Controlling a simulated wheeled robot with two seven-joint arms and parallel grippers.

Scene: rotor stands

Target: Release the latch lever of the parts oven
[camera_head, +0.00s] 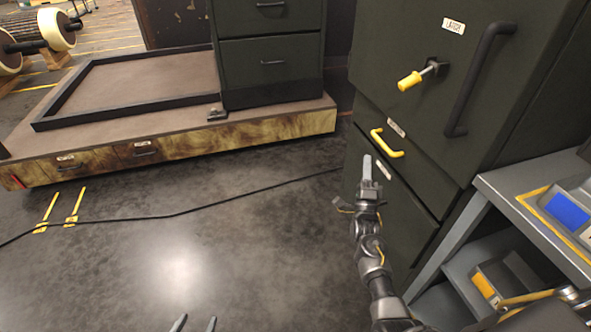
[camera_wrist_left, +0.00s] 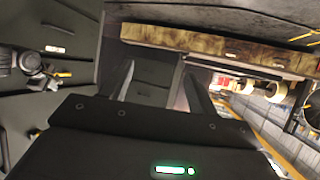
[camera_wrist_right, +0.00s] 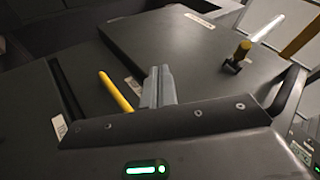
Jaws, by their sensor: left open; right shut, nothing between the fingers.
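The parts oven (camera_head: 420,60) is a dark cabinet at the right of the head view. Its latch lever (camera_head: 411,80) has a yellow grip on a dark pivot, below a small label (camera_head: 453,25) and left of a long black door handle (camera_head: 472,85). My right gripper (camera_head: 367,162) is shut and empty, in front of the cabinet, below and left of the lever and apart from it. In the right wrist view its closed fingers (camera_wrist_right: 158,85) point at the cabinet front; a yellow-gripped lever (camera_wrist_right: 243,50) shows upper right. My left gripper (camera_head: 195,323) is open and empty over the floor.
A yellow drawer handle (camera_head: 386,144) is close above my right gripper. A grey shelf unit (camera_head: 500,200) with devices stands at the right. A low wooden platform (camera_head: 180,142) with dark drawers is at the back.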

